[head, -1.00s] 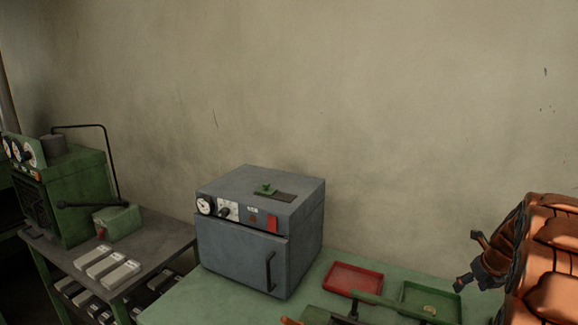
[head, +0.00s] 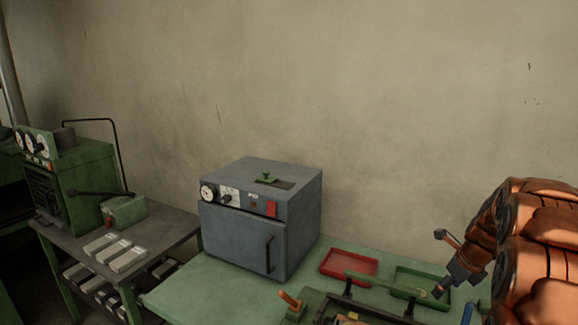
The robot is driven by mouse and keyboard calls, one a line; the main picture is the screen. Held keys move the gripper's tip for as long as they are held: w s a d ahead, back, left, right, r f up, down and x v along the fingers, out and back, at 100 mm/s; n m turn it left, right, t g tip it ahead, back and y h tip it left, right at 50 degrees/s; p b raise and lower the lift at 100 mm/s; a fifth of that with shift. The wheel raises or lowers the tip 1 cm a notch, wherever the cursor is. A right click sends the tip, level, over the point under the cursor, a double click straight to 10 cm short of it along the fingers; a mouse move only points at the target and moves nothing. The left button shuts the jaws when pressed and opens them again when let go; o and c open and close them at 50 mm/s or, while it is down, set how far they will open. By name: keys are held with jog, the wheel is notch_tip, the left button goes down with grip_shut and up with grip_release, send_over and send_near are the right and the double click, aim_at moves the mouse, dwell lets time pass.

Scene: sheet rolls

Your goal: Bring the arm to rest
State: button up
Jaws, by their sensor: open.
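My arm, in orange padded covers, comes in at the right edge of the head view. My gripper (head: 439,264) is at its end, points left and has its two dark fingers spread apart. I see nothing between the fingers. In the picture it lies over the green tray (head: 409,274) on the green table (head: 190,284); the gap between them cannot be told.
A grey oven (head: 257,222) with a shut door stands on the table. A red tray (head: 349,265) and a green frame with a dark bar (head: 373,306) are near my gripper. A green machine (head: 75,178) and several light blocks (head: 116,252) are at left. The wall behind is bare.

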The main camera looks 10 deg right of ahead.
jog(key=s+a+n+g+b, duration=0.1)
jog(key=s+a+n, duration=0.35)
jog(key=a, duration=0.35)
jog(key=s+a+n+g+y+b, duration=0.1)
jog(key=s+a+n+b, duration=0.15)
jog(key=a+n, duration=0.45)
jog(key=s+a+n+g+b, duration=0.1)
jog(key=s+a+n, duration=0.35)
jog(key=a, duration=0.45)
jog(key=s+a+f+n+g+b, duration=0.1)
jog(key=s+a+n, duration=0.2)
jog(key=s+n, duration=0.2)
jog(key=s+a+f+n+b, duration=0.1)
jog(key=s+a+f+n, duration=0.1)
jog(key=s+n, duration=0.4)
jog(key=s+a+f+n+g+h+b, duration=0.1)
jog(key=s+a+n, duration=0.3)
jog(key=s, duration=0.5)
jog(key=shift+s+a+f+n+g+b, duration=0.15)
jog(key=shift+a+f+n+g+b, duration=0.25)
jog(key=shift+n, duration=0.4)
